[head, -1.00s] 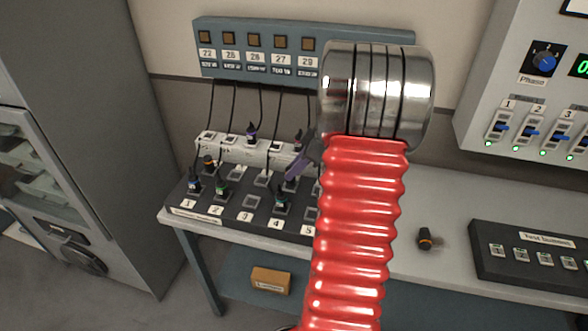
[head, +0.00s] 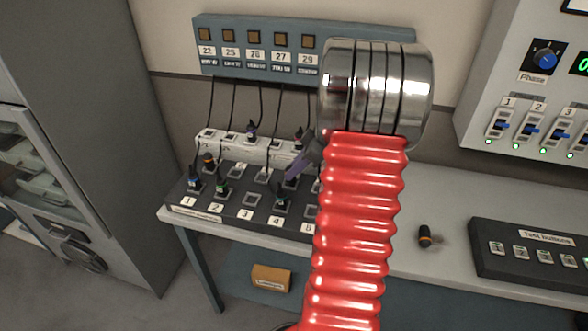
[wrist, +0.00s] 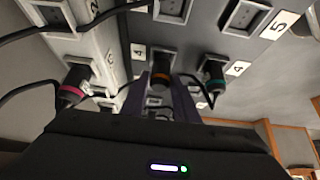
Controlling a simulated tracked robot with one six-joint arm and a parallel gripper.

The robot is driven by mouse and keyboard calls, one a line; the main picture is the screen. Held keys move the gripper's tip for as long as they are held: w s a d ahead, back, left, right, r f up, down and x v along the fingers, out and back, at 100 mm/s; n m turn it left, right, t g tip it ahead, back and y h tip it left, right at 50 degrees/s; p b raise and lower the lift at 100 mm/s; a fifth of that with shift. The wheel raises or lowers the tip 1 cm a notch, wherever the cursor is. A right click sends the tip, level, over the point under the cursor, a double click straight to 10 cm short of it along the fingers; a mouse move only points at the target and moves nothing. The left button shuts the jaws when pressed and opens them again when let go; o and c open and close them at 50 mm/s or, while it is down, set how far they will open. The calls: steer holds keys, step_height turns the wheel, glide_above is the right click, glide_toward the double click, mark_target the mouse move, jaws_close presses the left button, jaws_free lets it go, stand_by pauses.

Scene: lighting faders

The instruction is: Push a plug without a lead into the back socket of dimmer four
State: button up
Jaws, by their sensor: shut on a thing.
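My gripper (wrist: 160,104) is shut on an orange-ringed plug (wrist: 160,84); no lead shows on it. In the wrist view the plug is at the back socket of dimmer four (wrist: 164,55), in line with the teal-ringed plug (wrist: 213,72) in that dimmer's front socket beside label 4. I cannot tell how deep it sits. In the head view my purple-grey gripper fingers (head: 299,166) are over the back row of the dimmer board (head: 232,210), and my arm hides the board's right part.
Blue-ringed (head: 194,184) and green-ringed (head: 221,187) plugs stand in front sockets one and two. An orange-ringed plug (head: 208,161) stands behind. A white socket strip (head: 225,147) with leads runs behind the board.

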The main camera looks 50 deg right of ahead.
steer(key=shift+f, duration=0.5)
stand_by(0.8)
steer(key=o, duration=1.2)
steer(key=shift+c, duration=0.2)
steer(key=shift+r, duration=0.15)
steer(key=shift+s+d+r, duration=0.15)
steer(key=shift+r, duration=0.1)
steer(key=v, duration=1.3)
steer(key=shift+s, duration=0.1)
